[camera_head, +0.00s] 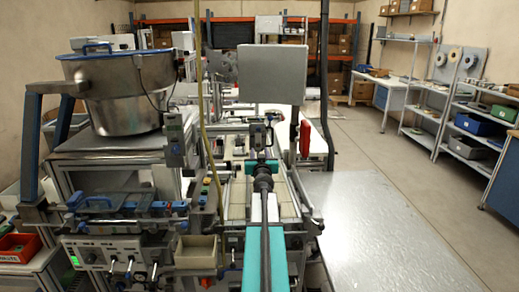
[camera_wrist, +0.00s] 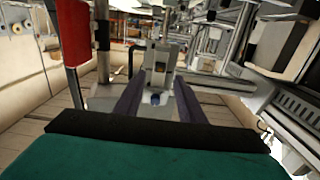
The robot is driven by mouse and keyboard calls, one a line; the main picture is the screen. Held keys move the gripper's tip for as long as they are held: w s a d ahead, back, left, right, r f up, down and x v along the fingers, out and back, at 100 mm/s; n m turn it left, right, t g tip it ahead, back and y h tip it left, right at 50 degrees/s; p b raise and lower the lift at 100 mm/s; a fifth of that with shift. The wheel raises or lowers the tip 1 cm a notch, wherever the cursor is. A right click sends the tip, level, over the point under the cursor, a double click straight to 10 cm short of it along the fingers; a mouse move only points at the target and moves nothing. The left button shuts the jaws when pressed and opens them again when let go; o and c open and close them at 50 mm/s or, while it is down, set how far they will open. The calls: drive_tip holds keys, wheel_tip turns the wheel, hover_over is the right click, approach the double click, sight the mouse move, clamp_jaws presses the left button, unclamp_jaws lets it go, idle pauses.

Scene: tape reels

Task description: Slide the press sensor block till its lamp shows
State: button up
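My gripper (camera_head: 262,160) is at the far end of my outstretched arm, in the middle of the head view. A small grey block with a dark face (camera_head: 258,135) stands just beyond it; I take it for the press sensor block. In the wrist view my gripper (camera_wrist: 156,85) has its two dark fingers apart. The grey block (camera_wrist: 157,62) shows between and beyond the fingertips. A small blue spot (camera_wrist: 155,98) is low between the fingers; I cannot tell whether it is a lamp. Whether either finger touches the block is unclear.
A large steel bowl (camera_head: 122,95) stands at the left. A grey panel (camera_head: 272,74) is behind the block. A red upright part (camera_head: 305,138) is close on the right, also large in the wrist view (camera_wrist: 74,32). The grey tabletop (camera_head: 375,230) at right is clear.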

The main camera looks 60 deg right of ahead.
sight(259, 145)
drive_tip(key=shift+x, duration=2.85)
drive_tip(key=shift+c, duration=0.2)
clamp_jaws()
